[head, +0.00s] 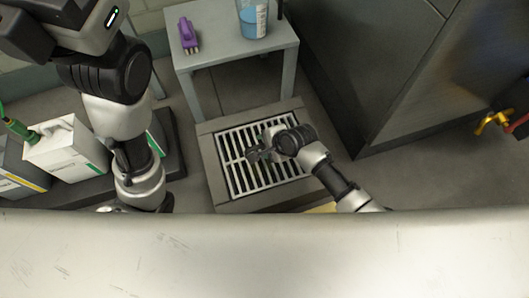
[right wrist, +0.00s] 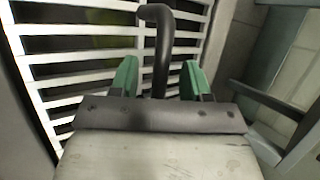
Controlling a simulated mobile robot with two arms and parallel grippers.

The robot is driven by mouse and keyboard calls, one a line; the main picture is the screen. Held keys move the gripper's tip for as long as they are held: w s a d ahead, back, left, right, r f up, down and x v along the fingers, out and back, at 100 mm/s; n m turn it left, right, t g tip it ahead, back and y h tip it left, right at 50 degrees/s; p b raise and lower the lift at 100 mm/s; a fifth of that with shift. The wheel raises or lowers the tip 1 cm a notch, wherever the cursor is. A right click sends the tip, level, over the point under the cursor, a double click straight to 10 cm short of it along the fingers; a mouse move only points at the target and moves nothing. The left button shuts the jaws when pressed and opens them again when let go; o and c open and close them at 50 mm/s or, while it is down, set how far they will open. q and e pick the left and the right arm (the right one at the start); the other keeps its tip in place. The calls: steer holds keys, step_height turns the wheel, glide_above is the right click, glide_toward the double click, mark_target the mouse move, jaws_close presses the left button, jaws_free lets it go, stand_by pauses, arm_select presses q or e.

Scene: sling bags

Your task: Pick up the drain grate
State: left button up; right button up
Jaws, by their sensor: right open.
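The drain grate (head: 236,172) is a pale slatted panel set in a grey floor frame. Its white slats (right wrist: 75,62) also fill the upper left of the right wrist view. A black curved handle (right wrist: 161,22) rises over the slats, and its lower end is hidden behind my gripper. My right gripper (head: 257,154) is over the middle of the grate. In the right wrist view its green fingertips (right wrist: 160,78) are apart, with the black handle showing between them; contact is not visible. My left arm stands at the left, and its fingertips are not visible.
A grey table (head: 222,55) behind the grate holds a purple brush (head: 187,36) and a bottle of blue liquid (head: 253,20). A dark cabinet (head: 385,75) stands at the right. White containers (head: 65,150) stand at the left. Yellow valve handle (head: 492,122) is far right.

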steer(key=shift+c, duration=0.2)
jaws_close()
stand_by(0.3)
